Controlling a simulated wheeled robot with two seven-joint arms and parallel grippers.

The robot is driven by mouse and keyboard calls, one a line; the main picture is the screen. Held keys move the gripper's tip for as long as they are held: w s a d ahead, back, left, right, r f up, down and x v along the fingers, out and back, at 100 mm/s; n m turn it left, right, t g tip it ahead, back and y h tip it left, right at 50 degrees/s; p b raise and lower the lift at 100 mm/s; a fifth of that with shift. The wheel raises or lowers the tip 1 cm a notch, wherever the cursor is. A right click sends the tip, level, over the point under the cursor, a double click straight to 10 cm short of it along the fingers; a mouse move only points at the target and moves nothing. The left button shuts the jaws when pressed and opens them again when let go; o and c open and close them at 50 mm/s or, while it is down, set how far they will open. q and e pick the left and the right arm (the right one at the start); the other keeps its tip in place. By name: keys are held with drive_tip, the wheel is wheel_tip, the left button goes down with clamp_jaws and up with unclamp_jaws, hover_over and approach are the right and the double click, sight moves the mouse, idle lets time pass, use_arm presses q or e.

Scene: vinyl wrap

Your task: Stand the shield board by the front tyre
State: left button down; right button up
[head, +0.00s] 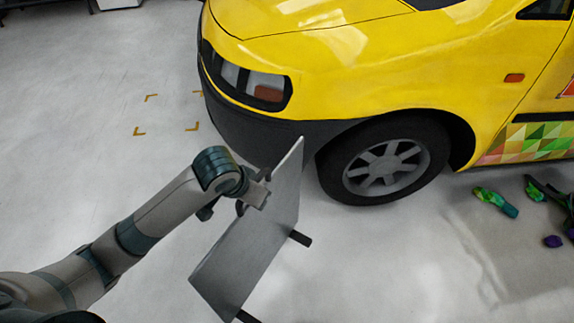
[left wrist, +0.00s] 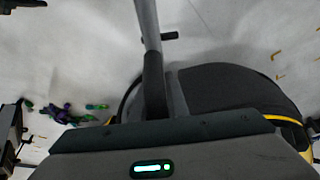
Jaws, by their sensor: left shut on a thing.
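The shield board (head: 250,245) is a flat grey panel with black feet. It is roughly upright in front of the yellow car's front tyre (head: 335,180), with a gap of bare floor between them. My left gripper (head: 255,194) is shut on the board near its upper edge, on the side away from the tyre. In the left wrist view the board (left wrist: 147,25) shows nearly edge-on, with a black foot (left wrist: 170,35) beside it. I cannot tell whether its feet touch the floor. My right gripper is not in view.
The yellow car (head: 400,70) with its dark bumper (head: 245,125) fills the upper right. Coloured vinyl scraps (head: 495,200) and a purple piece (head: 552,241) lie on the floor at right. Yellow corner marks (head: 139,132) are at left.

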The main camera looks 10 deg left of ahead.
use_arm(q)
drive_tip(key=a+r+n+y, duration=0.1)
drive_tip(key=a+r+n, duration=0.3)
drive_tip(key=shift+w+r+y, duration=0.2)
drive_tip(key=shift+y, duration=0.1)
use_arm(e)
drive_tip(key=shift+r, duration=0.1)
